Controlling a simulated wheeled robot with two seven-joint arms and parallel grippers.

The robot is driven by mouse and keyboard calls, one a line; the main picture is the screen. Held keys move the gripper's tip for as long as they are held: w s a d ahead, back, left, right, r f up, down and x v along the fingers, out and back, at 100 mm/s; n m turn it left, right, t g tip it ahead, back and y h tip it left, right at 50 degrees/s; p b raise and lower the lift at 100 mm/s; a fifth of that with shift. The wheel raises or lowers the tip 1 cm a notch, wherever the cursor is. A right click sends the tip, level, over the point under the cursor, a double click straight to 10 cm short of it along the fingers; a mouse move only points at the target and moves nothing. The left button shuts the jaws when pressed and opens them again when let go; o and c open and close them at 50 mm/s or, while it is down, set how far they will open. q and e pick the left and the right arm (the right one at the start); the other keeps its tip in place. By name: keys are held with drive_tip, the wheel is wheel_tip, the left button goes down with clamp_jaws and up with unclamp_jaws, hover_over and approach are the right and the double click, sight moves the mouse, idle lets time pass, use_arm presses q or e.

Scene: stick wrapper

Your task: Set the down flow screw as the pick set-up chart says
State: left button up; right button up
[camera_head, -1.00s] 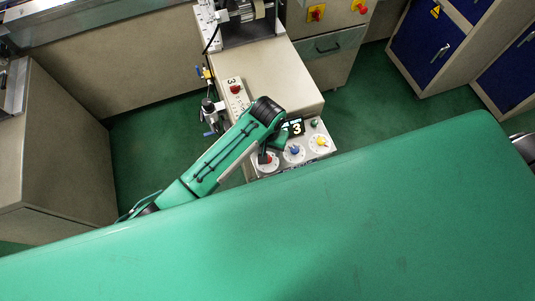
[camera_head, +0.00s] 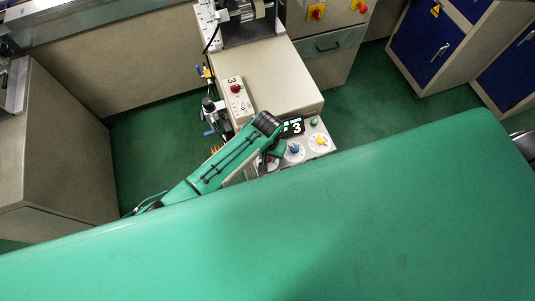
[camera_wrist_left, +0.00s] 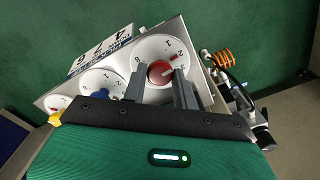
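The control panel has three white dials, with a red, a blue (camera_head: 294,148) and a yellow knob (camera_head: 320,140). In the left wrist view the red knob (camera_wrist_left: 160,73) sits on a numbered dial (camera_wrist_left: 148,50), its red mark near the 2. My left gripper (camera_wrist_left: 160,80) is open, its two grey fingers on either side of the red knob; I cannot tell whether they touch it. In the head view the arm partly hides that knob. A white placard with dark characters (camera_wrist_left: 100,48) stands beside the dials, upside down and hard to read. My right gripper is out of view.
A black display showing 3 (camera_head: 293,127) and a green button (camera_head: 314,122) are on the panel. A box with a red button (camera_head: 236,89) lies on the beige machine top (camera_head: 265,75). Valve fittings with an orange coil (camera_wrist_left: 222,58) stand beside the panel. Blue cabinets (camera_head: 425,45) are farther right.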

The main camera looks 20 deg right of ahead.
use_arm(q)
drive_tip(key=shift+r+m, duration=0.1)
drive_tip(key=shift+m, duration=0.3)
drive_tip(key=shift+m+p, duration=0.7)
drive_tip(key=shift+m, duration=0.3)
drive_tip(key=m+p, duration=0.1)
drive_tip(key=m, duration=0.2)
drive_tip(key=shift+m, duration=0.3)
drive_tip(key=m, duration=0.4)
drive_tip(key=shift+p, duration=0.35)
drive_tip(key=shift+m, duration=2.2)
drive_tip(key=o, duration=0.9)
